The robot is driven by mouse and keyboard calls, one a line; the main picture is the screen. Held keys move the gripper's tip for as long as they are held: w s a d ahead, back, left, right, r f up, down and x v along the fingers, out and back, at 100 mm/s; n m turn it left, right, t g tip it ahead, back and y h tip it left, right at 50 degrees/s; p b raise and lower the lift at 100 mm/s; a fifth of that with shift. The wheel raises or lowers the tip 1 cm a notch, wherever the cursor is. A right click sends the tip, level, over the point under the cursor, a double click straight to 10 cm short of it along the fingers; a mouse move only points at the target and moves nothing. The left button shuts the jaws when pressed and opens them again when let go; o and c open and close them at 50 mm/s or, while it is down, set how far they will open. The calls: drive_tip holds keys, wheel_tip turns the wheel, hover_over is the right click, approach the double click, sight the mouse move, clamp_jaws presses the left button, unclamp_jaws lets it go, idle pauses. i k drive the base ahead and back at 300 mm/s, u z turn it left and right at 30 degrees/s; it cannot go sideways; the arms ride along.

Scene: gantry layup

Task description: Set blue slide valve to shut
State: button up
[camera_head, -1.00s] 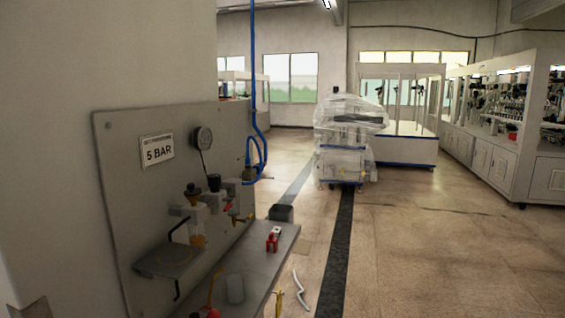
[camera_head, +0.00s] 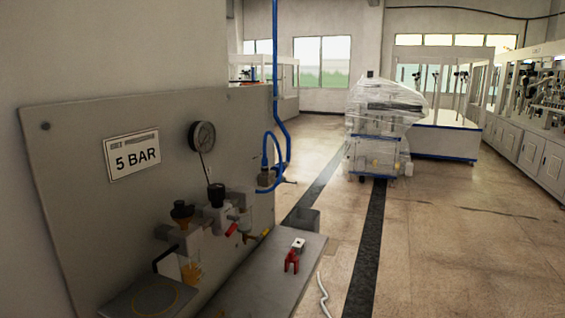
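A grey panel (camera_head: 80,190) on the left wall carries a row of air fittings below a round gauge (camera_head: 202,136). A blue hose (camera_head: 276,70) comes down from above and loops at the right end of this row. A small grey-and-blue fitting (camera_head: 266,178) sits by the hose loop. It may be the blue slide valve, but it is too small to tell, and its position cannot be read. A red lever (camera_head: 231,229) and a brass fitting (camera_head: 250,238) are nearby. My gripper is not in view.
A grey shelf (camera_head: 262,290) below the panel bears a red-and-white piece (camera_head: 292,260). A "5 BAR" sign (camera_head: 133,155) hangs on the panel. A grey bin (camera_head: 303,219) is beyond the shelf. A wrapped machine (camera_head: 378,130) stands farther back. The floor at right is clear.

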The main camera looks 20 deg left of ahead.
sight(277, 168)
drive_tip(key=u, duration=0.25)
drive_tip(key=i, duration=0.65)
drive_tip(key=u, duration=0.7)
drive_tip(key=i, duration=0.45)
drive_tip(key=u, duration=0.3)
